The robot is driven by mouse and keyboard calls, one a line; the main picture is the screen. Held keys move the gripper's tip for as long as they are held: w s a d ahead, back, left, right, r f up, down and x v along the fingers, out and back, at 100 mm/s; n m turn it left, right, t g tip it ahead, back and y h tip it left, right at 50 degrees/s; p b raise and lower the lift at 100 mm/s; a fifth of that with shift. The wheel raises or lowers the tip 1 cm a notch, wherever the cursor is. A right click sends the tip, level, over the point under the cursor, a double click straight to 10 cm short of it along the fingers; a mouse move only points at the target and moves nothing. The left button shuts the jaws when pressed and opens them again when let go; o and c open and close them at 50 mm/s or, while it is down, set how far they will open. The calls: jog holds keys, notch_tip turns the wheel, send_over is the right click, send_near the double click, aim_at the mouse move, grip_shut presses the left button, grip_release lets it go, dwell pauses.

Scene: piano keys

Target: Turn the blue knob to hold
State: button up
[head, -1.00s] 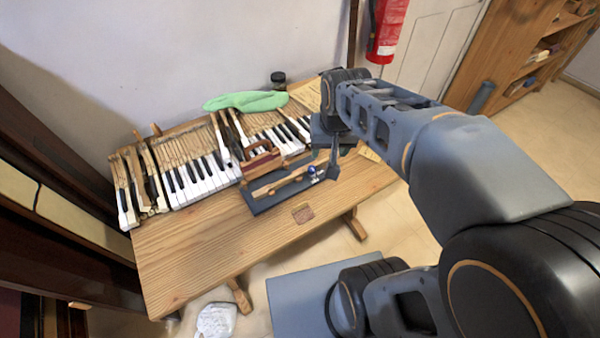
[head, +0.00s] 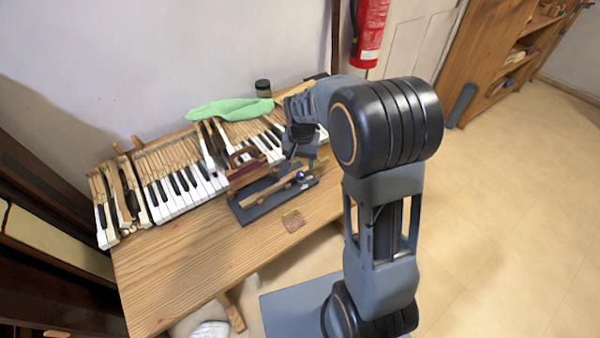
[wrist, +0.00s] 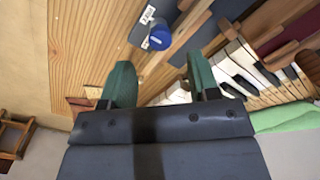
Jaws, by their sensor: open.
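The blue knob (head: 301,175) sits at the right end of a dark blue-grey fixture (head: 250,214) on the wooden table. In the wrist view the round knob (wrist: 158,38) has a pale mark on its face, with small white labels (wrist: 147,14) beside it, too small to read surely. My gripper (wrist: 159,66) is open and empty, its two green fingers apart. In the wrist picture the knob lies just beyond the gap between the fingertips, and neither finger appears to touch it. In the head view my gripper is partly hidden by my arm, near the knob.
Piano keys (head: 180,190) line the back of the table (head: 165,270), with a green cloth (head: 230,110) and a dark jar (head: 263,88) behind. A wooden key piece lies along the fixture. A small brown patch (head: 293,221) lies in front. The table's front left is clear.

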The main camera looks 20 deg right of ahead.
aim_at(301, 173)
jog(key=shift+f, duration=2.7)
jog(key=shift+c, duration=0.2)
jog(key=c, duration=0.9)
